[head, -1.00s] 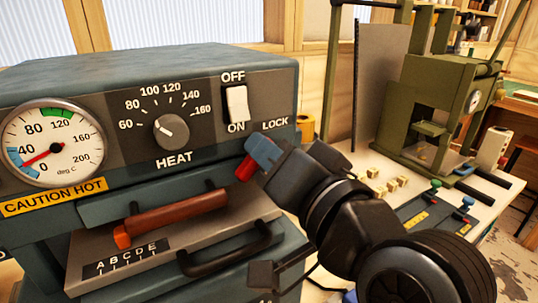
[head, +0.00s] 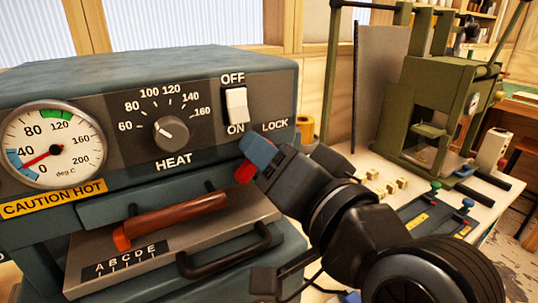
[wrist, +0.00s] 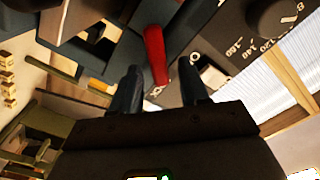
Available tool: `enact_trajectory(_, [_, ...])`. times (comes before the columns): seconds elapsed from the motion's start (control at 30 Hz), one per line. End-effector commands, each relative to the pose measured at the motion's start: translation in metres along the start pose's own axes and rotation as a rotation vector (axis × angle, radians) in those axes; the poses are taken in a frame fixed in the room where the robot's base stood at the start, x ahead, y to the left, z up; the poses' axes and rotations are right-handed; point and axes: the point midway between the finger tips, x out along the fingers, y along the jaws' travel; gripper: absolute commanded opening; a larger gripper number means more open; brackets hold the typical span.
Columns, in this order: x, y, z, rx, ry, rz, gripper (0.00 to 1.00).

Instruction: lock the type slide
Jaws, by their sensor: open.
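The type slide (head: 220,236) is a grey metal plate with an A B C D E scale and a black bar handle (head: 225,252), at the front of the blue-grey heating machine (head: 150,62). The red lock lever (head: 245,172) sits below the word LOCK, partly hidden by my gripper (head: 258,154). In the wrist view the red lever (wrist: 155,58) stands in the gap between the fingers of my gripper (wrist: 163,78). The jaws are apart on either side of it. I cannot tell whether either finger touches it.
A brown wooden handle with an orange end (head: 175,217) lies over the slide. The heat knob (head: 171,133), power switch (head: 237,104) and gauge (head: 48,147) are on the panel, marked CAUTION HOT. A green press (head: 435,95) and small blocks stand on the right bench.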

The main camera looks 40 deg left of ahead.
Motion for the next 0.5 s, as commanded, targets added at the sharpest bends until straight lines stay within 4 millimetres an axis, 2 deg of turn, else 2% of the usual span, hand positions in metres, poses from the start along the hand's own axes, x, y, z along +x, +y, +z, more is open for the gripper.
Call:
enact_trajectory(0.3, [-0.050, 0.002, 0.001, -0.001, 0.002, 0.002, 0.45])
enact_trajectory(0.5, [-0.070, 0.001, 0.001, 0.000, 0.000, 0.001, 0.45])
